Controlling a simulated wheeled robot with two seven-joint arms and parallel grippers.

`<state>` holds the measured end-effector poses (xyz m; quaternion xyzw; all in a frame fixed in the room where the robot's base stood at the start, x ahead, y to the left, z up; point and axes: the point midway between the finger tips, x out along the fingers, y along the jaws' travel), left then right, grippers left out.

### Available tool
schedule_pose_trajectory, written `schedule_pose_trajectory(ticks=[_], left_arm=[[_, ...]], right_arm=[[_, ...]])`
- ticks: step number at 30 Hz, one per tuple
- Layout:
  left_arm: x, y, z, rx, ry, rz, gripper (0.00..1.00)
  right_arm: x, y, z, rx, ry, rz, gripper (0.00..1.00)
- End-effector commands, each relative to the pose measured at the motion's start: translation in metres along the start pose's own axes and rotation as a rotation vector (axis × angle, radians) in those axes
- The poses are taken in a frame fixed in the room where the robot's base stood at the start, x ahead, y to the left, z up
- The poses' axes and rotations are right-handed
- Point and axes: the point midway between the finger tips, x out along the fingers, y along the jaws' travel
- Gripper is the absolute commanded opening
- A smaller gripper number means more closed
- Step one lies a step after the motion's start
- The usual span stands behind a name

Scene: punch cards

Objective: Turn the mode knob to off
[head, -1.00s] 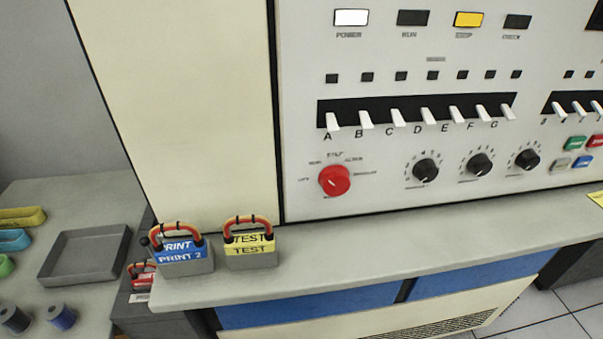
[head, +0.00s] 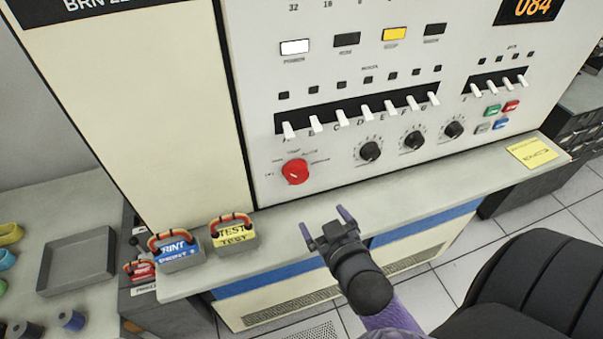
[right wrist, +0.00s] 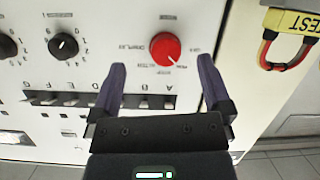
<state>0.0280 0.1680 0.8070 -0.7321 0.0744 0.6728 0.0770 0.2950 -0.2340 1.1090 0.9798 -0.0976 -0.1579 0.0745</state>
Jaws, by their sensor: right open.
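The red round mode knob (head: 295,171) is on the lower left of the white panel, below the row of white lettered switches. Small labels ring it but are too small to read in the head view. In the right wrist view the knob (right wrist: 165,46) appears upside down, beyond and between my fingers, with a white pointer mark toward its lower right. My right gripper (head: 325,222) is open and empty, in front of the ledge and apart from the knob, to its lower right; its two purple fingers (right wrist: 160,80) also show in the wrist view. My left gripper is not in view.
A ledge (head: 385,193) runs below the panel. The TEST plugboard (head: 235,236) and PRINT plugboard (head: 178,254) stand on its left end. Black dials (head: 370,151) sit right of the knob. A dark chair (head: 530,285) is at the lower right.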

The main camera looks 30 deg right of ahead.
Motion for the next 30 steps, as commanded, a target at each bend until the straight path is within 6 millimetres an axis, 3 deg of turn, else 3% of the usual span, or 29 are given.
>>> schedule_pose_trajectory(ticks=[3, 8, 21, 30], left_arm=[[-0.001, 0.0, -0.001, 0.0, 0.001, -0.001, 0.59], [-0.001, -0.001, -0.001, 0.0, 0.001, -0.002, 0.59], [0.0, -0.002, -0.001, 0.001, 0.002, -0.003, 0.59], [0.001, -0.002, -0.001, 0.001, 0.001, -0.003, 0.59]], right_arm=[[0.0, 0.005, -0.011, -0.012, 0.184, -0.012, 1.0], [-0.002, 0.004, -0.018, -0.024, 0.307, -0.044, 1.0], [0.08, -0.001, -0.045, -0.024, 0.315, -0.047, 1.0], [0.09, -0.001, -0.048, -0.025, 0.313, -0.047, 1.0]])
